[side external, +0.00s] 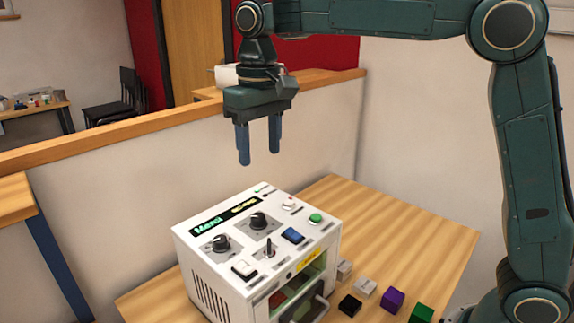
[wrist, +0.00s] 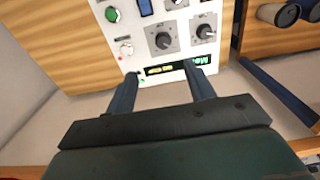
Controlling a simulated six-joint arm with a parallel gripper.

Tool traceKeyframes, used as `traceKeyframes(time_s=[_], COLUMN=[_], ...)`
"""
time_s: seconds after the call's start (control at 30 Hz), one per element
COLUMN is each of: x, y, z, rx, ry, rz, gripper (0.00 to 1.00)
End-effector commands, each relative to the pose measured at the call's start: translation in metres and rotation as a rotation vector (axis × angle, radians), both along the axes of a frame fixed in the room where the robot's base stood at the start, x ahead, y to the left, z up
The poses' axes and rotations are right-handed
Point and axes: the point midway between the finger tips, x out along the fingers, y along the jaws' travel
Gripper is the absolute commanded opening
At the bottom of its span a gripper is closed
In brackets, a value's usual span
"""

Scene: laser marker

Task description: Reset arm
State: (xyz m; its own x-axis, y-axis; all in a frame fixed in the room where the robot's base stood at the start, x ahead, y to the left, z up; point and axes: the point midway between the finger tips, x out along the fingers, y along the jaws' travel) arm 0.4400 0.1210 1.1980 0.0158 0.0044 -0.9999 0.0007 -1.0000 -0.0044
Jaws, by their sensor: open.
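My gripper (side external: 259,150) is open and empty. It hangs pointing down, well above and behind the white laser marker box (side external: 215,288) in the side view. In the wrist view my gripper's two fingers (wrist: 160,88) stand apart, with the marker's panel (wrist: 185,15) beyond them. The panel carries two black knobs, a toggle switch, a blue rocker, a green button and white switches. A lit display shows at the panel's far edge. The front door (side external: 305,300) seems at least partly open, with a dark interior behind it; its exact position is unclear.
Several small blocks lie right of the marker on the wooden table (side external: 425,225): grey, black (side external: 349,305), purple (side external: 392,300) and green (side external: 421,313). A low wall with a wooden top (side external: 190,115) runs behind the table. The air around my gripper is clear.

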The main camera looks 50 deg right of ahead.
Motion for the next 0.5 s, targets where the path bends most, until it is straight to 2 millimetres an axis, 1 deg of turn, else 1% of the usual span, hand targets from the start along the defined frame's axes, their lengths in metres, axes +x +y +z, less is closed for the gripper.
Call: traceKeyframes(time_s=[0.17, 0.27, 0.5], x=[-0.021, -0.037, -0.082], y=[-0.017, -0.028, -0.056], z=[0.011, 0.016, 0.023], rx=[0.010, 0.016, 0.027], ry=[-0.042, -0.072, -0.153], rz=[-0.003, -0.003, -0.003], gripper=[0.54, 0.54, 0.54])
